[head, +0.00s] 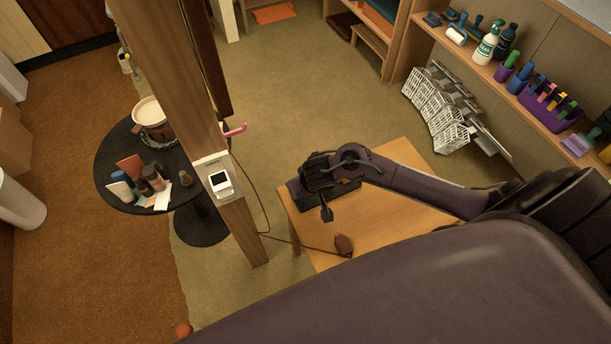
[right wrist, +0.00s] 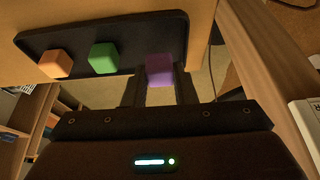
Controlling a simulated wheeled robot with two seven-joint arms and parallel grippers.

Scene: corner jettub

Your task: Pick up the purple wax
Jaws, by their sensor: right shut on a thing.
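The purple wax (right wrist: 160,70) is a small cube between the two dark fingers of my right gripper (right wrist: 161,84), which is shut on it. In the right wrist view it overlaps the right end of a black tray (right wrist: 84,40); I cannot tell whether it still touches the tray. In the head view my right gripper (head: 326,208) is over the wooden table, and the wax cannot be made out there. My left gripper is not in view.
An orange cube (right wrist: 56,63) and a green cube (right wrist: 103,57) sit on the tray. A brown mouse-like object (head: 344,245) with a cable lies on the wooden table (head: 385,240). A wooden post (head: 205,110) stands left of the table.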

